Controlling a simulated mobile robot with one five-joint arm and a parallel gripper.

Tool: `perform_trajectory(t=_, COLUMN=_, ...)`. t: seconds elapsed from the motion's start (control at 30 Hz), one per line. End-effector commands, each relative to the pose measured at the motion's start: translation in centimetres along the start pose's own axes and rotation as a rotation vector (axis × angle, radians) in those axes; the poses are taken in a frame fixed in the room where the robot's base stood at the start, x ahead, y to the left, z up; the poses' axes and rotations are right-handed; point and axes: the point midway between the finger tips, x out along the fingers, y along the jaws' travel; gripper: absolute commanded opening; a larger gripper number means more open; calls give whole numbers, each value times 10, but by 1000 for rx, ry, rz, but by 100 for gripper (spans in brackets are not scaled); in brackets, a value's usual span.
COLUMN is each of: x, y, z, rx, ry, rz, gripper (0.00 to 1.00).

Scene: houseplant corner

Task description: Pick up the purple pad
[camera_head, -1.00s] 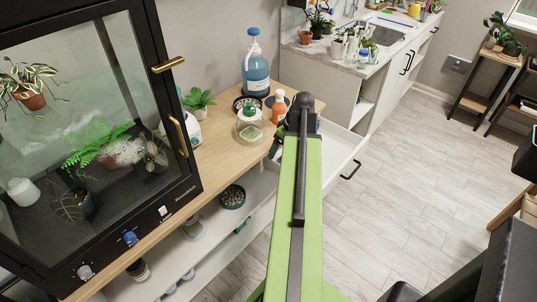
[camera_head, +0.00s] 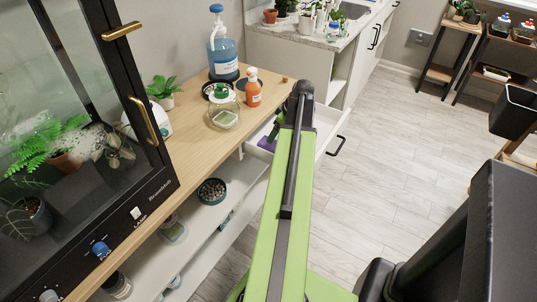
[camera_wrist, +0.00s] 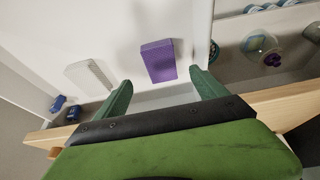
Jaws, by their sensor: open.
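The purple pad (camera_wrist: 159,61) lies in a white open drawer (camera_wrist: 120,20) in the wrist view. It is a small rectangular block, flat on the drawer floor. My gripper (camera_wrist: 160,88) is open, with one green finger on each side below the pad in the picture. The pad is apart from both fingers and nothing is between them. In the head view a bit of the purple pad (camera_head: 267,144) shows in the drawer (camera_head: 325,132) beside my arm, which hides the rest of it. My fingertips are hidden there.
A pale ribbed pad (camera_wrist: 90,75) and blue items (camera_wrist: 66,108) lie left of the purple pad. A wooden counter (camera_head: 190,130) stands over the drawer, holding a glass jar (camera_head: 224,112), an orange bottle (camera_head: 253,90) and a blue bottle (camera_head: 222,55). A glass cabinet (camera_head: 80,130) stands left.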

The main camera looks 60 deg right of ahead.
Motion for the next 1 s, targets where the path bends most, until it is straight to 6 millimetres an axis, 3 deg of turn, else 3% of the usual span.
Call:
perform_trajectory(t=0.03, x=21, y=0, z=3, rx=-1, ry=0, rz=0, gripper=82)
perform_trajectory(t=0.37, x=35, y=-1, z=0, rx=0, ry=0, rz=0, gripper=82)
perform_trajectory(t=0.63, x=81, y=-2, z=1, rx=-1, ry=0, rz=0, gripper=82)
perform_trajectory(t=0.9, x=79, y=-3, z=-2, rx=-1, ry=0, rz=0, gripper=80)
perform_trajectory(t=1.0, x=79, y=-3, z=-2, rx=-1, ry=0, rz=0, gripper=67)
